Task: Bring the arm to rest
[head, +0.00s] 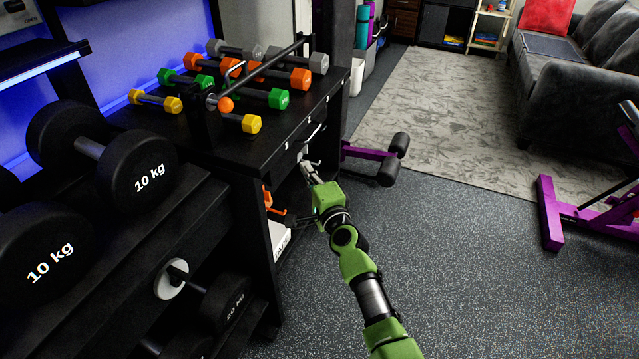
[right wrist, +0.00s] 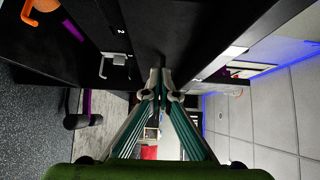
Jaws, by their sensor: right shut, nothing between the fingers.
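My right arm (head: 371,300) is green and grey and reaches up from the bottom of the head view. My right gripper (head: 304,160) is beside the front face of the black dumbbell rack (head: 245,165), partly merged with the dark rack behind it. In the right wrist view its fingers (right wrist: 164,90) meet at the tips, shut and empty. I cannot tell whether the tips touch the rack. My left gripper is not in view.
Coloured dumbbells (head: 278,98) lie on the rack top. A pale hook (right wrist: 116,58) is on the dark panel near the fingers. An orange item (head: 267,197) is at the rack front. Purple equipment (head: 550,213) stands right; speckled floor (head: 460,270) between is clear.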

